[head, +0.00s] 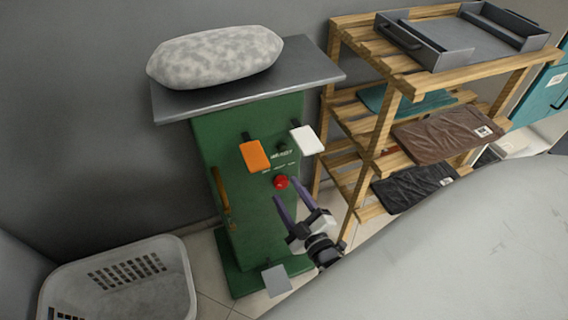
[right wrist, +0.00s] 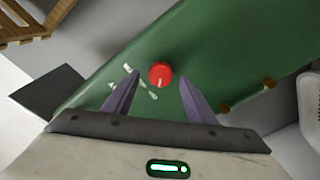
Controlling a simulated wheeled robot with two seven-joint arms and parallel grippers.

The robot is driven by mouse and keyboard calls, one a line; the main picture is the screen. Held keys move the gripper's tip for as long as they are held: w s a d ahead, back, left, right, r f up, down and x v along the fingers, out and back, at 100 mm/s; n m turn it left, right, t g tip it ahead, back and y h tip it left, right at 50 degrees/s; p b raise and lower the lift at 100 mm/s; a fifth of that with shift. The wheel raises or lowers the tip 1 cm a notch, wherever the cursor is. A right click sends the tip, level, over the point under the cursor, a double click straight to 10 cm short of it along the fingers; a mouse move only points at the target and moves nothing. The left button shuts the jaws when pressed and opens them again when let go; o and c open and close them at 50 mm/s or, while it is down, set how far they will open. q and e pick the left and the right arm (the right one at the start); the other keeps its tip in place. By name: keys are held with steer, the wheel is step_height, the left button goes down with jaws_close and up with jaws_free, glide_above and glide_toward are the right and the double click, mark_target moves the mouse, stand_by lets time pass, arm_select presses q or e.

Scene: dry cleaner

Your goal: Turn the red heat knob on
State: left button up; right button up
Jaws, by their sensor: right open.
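The red heat knob (head: 281,182) is on the front of a green cabinet (head: 240,215), below a small dark knob (head: 282,147) and white markings. My right gripper (head: 291,199) is open and just in front of and below the red knob in the head view. In the right wrist view the red knob (right wrist: 160,74) lies between and slightly beyond the two purple fingertips (right wrist: 160,76), with a gap on each side. I cannot tell how far the knob stands from the fingers in depth. My left gripper is not in view.
An orange lever plate (head: 254,155) and a white one (head: 306,139) jut from the cabinet above the knob. A grey top (head: 313,68) bears a mottled pad (head: 215,56). A wooden shelf (head: 395,82) stands right; a white basket (head: 150,248) stands lower left.

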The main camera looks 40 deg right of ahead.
mark_target(280, 182)
steer(key=shift+w+d, duration=0.15)
steer(key=shift+w, duration=0.55)
steer(key=shift+w+d, duration=0.1)
steer(key=shift+w, duration=0.55)
steer(key=c, duration=1)
steer(key=shift+c, duration=0.2)
